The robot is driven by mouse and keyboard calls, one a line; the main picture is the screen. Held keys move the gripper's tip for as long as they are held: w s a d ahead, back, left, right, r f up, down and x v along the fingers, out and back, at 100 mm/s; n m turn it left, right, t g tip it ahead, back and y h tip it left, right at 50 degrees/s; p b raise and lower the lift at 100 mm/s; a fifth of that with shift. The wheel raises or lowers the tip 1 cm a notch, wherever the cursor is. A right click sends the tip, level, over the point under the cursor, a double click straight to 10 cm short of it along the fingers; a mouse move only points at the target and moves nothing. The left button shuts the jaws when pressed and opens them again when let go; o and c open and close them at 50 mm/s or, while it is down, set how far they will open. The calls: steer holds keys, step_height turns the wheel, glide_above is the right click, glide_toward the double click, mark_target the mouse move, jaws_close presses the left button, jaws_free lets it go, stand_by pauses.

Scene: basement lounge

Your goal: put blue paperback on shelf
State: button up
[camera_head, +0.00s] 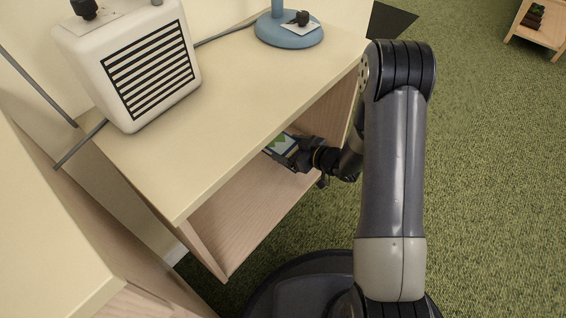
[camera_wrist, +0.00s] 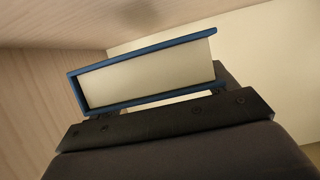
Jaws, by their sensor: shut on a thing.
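The blue paperback (camera_head: 279,144) is inside the open shelf compartment (camera_head: 238,208) of the pale wooden cabinet, toward its far end. My gripper (camera_head: 296,155) reaches in from the open front and is shut on the book. In the head view the cabinet top hides part of the book, and a green and blue cover shows. In the wrist view the book (camera_wrist: 150,76) appears edge-on, with cream pages framed by a blue cover, tilted slightly, beyond the dark gripper (camera_wrist: 165,118). I cannot tell whether the book touches the shelf floor.
A white heater-like box (camera_head: 128,62) and a blue lamp base (camera_head: 288,30) with a small dark item stand on the cabinet top (camera_head: 215,110). The near part of the compartment is empty. Green carpet (camera_head: 490,160) lies open to the right.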

steer(key=shift+f+b, duration=0.9)
steer(key=shift+f, duration=1.35)
steer(key=shift+f, duration=0.2)
steer(key=o, duration=1)
steer(key=shift+o, duration=0.2)
steer(key=shift+r, duration=0.15)
steer(key=shift+s+d+r, duration=0.1)
steer(key=shift+d+r, duration=0.05)
steer(key=shift+r, duration=0.05)
steer(key=p+v, duration=0.4)
steer(key=v, duration=0.6)
steer(key=shift+s+d, duration=0.1)
steer(key=shift+d, duration=0.05)
steer(key=shift+s+d+r, duration=0.2)
steer(key=shift+s+d, duration=0.25)
